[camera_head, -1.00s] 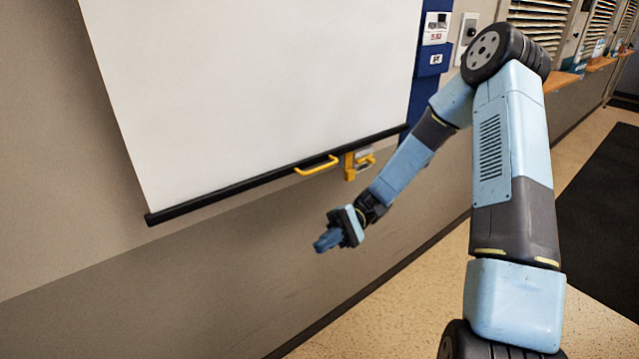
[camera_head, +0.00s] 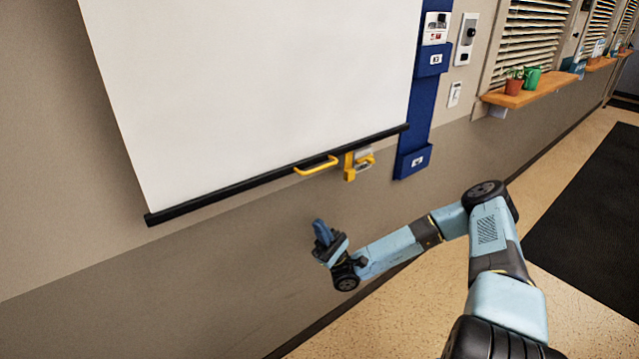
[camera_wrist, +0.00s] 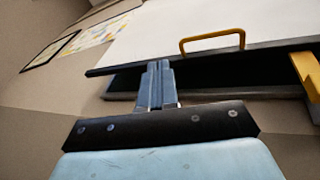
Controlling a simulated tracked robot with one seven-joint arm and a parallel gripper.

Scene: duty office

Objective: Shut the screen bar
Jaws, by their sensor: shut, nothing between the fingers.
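A white projection screen (camera_head: 260,80) hangs on the wall, pulled down. Its black bottom bar (camera_head: 230,190) has a yellow handle (camera_head: 316,166) in the head view; the wrist view also shows the handle (camera_wrist: 211,38) and the bar (camera_wrist: 240,73). A yellow bracket (camera_head: 350,168) is on the wall just right of the handle, and it shows at the right edge of the wrist view (camera_wrist: 306,72). My gripper (camera_head: 320,228) is shut and empty, below the handle and apart from it, fingers pointing up. In the wrist view the fingers (camera_wrist: 157,72) overlap the bar's image.
A blue wall panel with holders (camera_head: 415,120) stands right of the screen. Farther right are a wooden shelf (camera_head: 530,95) with pots and window blinds. A dark mat (camera_head: 590,210) lies on the floor. The wall below the bar is clear.

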